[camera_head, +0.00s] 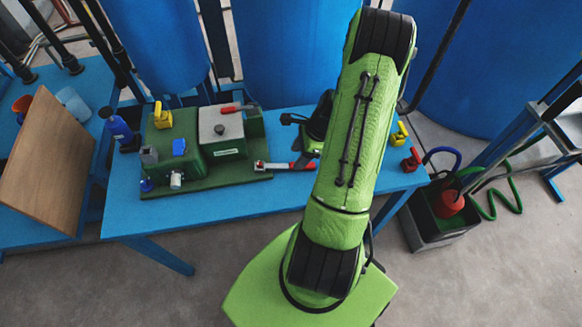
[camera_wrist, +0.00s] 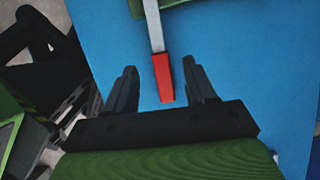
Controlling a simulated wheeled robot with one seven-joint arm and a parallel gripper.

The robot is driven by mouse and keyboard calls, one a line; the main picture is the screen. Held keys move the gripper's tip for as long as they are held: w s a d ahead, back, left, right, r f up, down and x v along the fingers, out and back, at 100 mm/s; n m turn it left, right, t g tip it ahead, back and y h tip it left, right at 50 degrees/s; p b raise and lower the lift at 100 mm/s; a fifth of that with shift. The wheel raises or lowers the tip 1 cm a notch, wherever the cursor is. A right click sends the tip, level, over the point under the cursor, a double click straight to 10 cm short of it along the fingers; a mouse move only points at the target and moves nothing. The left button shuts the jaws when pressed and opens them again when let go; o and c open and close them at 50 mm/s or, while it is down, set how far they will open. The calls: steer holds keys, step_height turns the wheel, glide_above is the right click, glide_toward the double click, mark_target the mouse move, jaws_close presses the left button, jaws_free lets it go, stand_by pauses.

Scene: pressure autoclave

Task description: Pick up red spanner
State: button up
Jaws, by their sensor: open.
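The red spanner has a red handle (camera_wrist: 163,78) and a grey shaft, and lies on the blue table. In the head view the spanner (camera_head: 302,164) lies just left of my arm, its far end by the green base of the autoclave (camera_head: 220,140). My gripper (camera_wrist: 160,66) is open, with one finger on each side of the red handle in the wrist view. A gap shows on both sides, and I cannot tell the height between fingers and table. In the head view my arm hides most of the gripper.
The blue table (camera_head: 215,207) is bare along its front edge. Yellow (camera_head: 399,134) and red (camera_head: 411,162) padlocks sit at its right end. A blue bottle (camera_head: 119,128) stands at the left. A grey bin (camera_head: 435,225) with a green hose is on the floor at right.

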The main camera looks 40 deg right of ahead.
mark_target(292, 165)
steer(key=b+x, duration=0.1)
steer(key=x, duration=0.4)
steer(key=shift+s+r, duration=0.1)
jaws_close()
